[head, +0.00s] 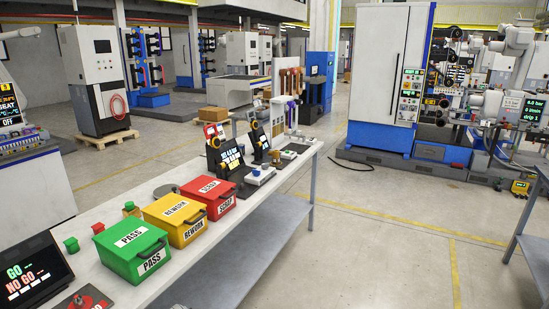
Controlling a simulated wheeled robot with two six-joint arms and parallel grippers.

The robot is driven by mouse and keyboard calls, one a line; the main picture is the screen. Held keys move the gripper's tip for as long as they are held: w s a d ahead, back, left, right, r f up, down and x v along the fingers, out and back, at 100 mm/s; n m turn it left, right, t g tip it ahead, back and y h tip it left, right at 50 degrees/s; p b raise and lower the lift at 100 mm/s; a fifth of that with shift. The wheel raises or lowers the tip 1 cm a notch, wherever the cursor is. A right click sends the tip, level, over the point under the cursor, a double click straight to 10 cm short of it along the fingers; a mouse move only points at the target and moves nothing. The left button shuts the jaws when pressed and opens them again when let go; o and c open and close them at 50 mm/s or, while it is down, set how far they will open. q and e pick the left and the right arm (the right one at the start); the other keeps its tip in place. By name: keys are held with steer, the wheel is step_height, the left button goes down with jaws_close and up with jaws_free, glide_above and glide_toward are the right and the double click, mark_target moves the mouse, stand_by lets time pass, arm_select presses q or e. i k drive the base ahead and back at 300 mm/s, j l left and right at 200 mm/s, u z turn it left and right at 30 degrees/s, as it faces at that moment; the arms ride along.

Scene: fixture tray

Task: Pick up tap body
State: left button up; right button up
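I cannot make out a tap body for certain in the head view. A long white workbench (190,262) runs from the lower left toward the middle back and carries boxes, displays and small parts. A grey plate with a red piece on it (86,301) is cut off by the bottom edge. Small white and blue items (261,174) lie farther along the bench, too small to name. Neither of my grippers is in view.
A green PASS box (130,263), a yellow REWORK box (170,232) and a red SCRAP box (208,204) stand in a row. A GO/NO GO display (32,272) is at lower left. The floor (370,243) right of the bench is clear; another table (537,245) stands at far right.

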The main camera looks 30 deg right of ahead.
mark_target(276, 157)
steer(key=i+l+z, duration=0.1)
steer(key=z, duration=0.4)
steer(key=i+l+z, duration=0.1)
steer(key=z, duration=0.35)
steer(key=i+z, duration=0.4)
steer(key=i, duration=0.25)
steer(key=i+j+z, duration=0.1)
steer(key=i+z, duration=0.25)
steer(key=i, duration=0.3)
